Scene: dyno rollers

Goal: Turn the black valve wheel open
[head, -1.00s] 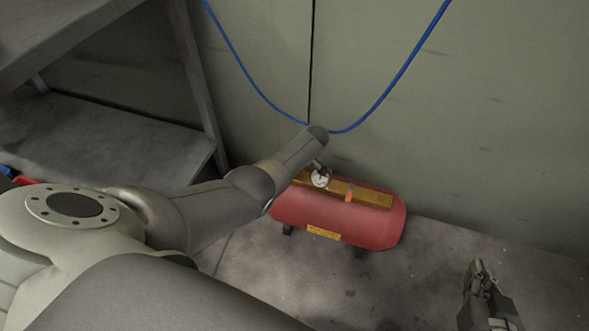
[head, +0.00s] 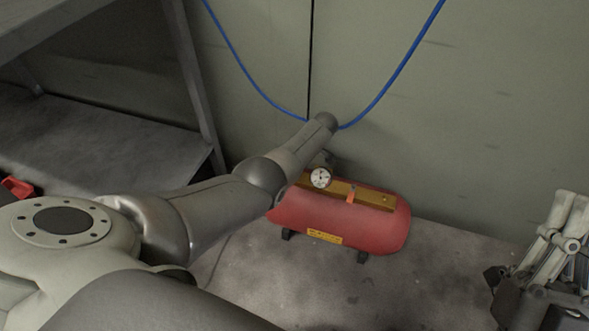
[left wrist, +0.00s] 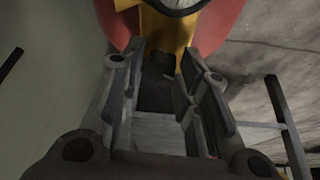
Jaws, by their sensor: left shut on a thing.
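A red tank (head: 350,221) with a yellow-brown top plate (head: 375,198) and a round white gauge (head: 320,178) lies on the floor by the wall. My left arm reaches over its left end in the head view, and that gripper is hidden there. In the left wrist view my left gripper (left wrist: 153,64) is at the yellow part (left wrist: 166,30), shut on a dark piece (left wrist: 160,68) between its fingers, which appears to be the black valve wheel. The wheel's full shape and angle are hidden. My right gripper (head: 572,215) hangs at the right edge, away from the tank; its opening is unclear.
A grey metal shelf (head: 100,135) stands at the left, with a red object (head: 17,187) at the left edge. A blue hose (head: 400,70) hangs on the wall. The floor (head: 440,275) between the tank and my right gripper is clear.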

